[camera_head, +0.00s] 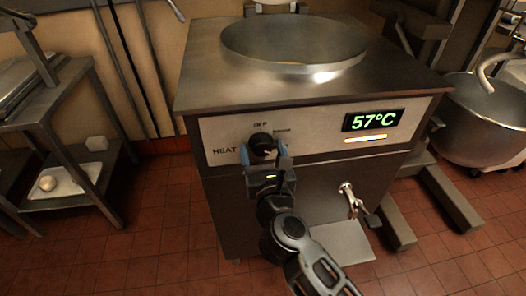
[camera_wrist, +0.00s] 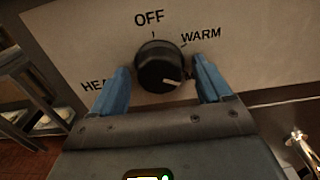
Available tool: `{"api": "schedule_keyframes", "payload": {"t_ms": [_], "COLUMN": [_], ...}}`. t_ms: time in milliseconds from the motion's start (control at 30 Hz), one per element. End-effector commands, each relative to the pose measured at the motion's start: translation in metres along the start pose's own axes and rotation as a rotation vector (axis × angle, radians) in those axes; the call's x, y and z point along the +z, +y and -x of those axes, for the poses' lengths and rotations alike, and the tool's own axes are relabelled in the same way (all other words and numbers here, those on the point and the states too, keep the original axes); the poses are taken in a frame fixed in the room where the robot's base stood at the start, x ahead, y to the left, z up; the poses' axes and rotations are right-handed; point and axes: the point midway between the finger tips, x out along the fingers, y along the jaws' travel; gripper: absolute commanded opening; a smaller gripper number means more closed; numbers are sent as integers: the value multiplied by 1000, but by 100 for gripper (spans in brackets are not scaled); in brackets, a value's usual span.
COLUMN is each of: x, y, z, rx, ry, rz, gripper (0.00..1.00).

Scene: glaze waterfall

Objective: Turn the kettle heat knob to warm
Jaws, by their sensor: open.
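The black heat knob (camera_head: 261,141) sits on the front panel of the steel kettle (camera_head: 205,85). In the wrist view the knob (camera_wrist: 155,62) has a white mark pointing down and to the right. The OFF label is above it, WARM is at its upper right, and HEAT is at the left, partly hidden. My gripper (camera_head: 263,154) is open, with one blue finger on each side of the knob. The wrist view shows the gripper (camera_wrist: 160,74) straddling it; a gap shows at the right finger, and contact at the left is unclear.
A display (camera_head: 373,120) on the panel reads 57°C. A tap (camera_head: 350,200) juts from the kettle's lower front. A metal shelf (camera_head: 50,115) stands at the left. A mixer bowl (camera_head: 487,120) stands at the right. Tiled floor is clear at the front left.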

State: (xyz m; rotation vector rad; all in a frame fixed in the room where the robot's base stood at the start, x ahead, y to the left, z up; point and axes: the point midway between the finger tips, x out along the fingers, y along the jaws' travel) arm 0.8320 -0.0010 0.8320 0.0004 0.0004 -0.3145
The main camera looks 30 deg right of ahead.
Motion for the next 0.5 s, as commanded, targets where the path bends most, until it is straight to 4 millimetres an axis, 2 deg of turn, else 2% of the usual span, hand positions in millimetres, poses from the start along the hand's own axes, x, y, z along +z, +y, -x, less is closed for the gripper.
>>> {"api": "schedule_keyframes", "payload": {"t_ms": [67, 500], "x": [0, 0], "y": [0, 0], "z": [0, 0], "rx": [0, 0], "ry": [0, 0], "rz": [0, 0], "gripper": [77, 35]}}
